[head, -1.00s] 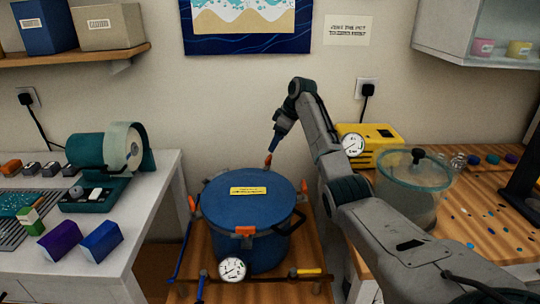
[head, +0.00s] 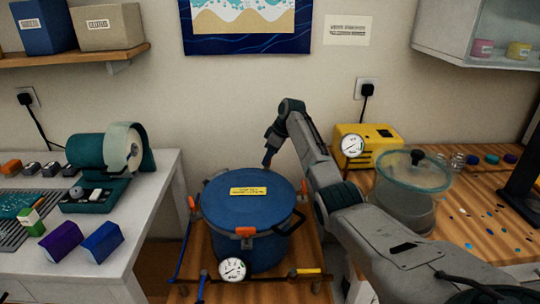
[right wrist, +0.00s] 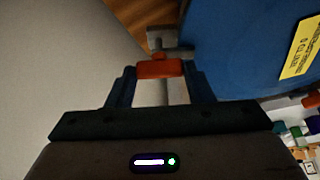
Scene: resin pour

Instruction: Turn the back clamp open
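The blue resin pot (head: 247,210) stands on a wooden stand, with orange-tipped clamps around its lid. A front clamp (head: 245,231) and a left clamp (head: 192,203) show in the head view. The back clamp, with its orange-red handle (right wrist: 160,68), sits at the pot's far rim. My right gripper (head: 267,162) reaches down to it from behind the pot. In the right wrist view, the handle fills the gap between the fingertips of my right gripper (right wrist: 161,72), which touch both its sides. My left gripper is in no view.
A pressure gauge (head: 232,269) and levers sit in front of the pot. A left bench holds a green machine (head: 100,170) and small boxes. A right wooden table holds a yellow device (head: 372,143) and a clear lidded chamber (head: 408,195). The wall is close behind.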

